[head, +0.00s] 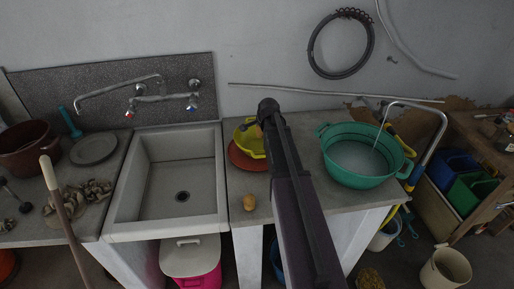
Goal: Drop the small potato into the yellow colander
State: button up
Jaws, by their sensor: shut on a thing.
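The yellow colander (243,142) stands on the counter right of the sink, partly hidden behind my arm. My gripper (259,128) is at the far end of my dark arm, over the right part of the colander as seen here. It is shut on a small orange-brown thing, which looks like the small potato (258,132); my arm hides much of it. I cannot tell how high it is above the colander.
An orange-red plate (240,160) lies under or in front of the colander. A green basin (345,178) stands on the right under a thin stream from a pipe. The sink (178,165) on the left is empty. A grey plate (94,148) and brown pot (28,150) stand farther left.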

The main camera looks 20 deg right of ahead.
jog(key=shift+f, duration=0.3)
jog(key=o, duration=0.9)
jog(key=shift+r, duration=0.2)
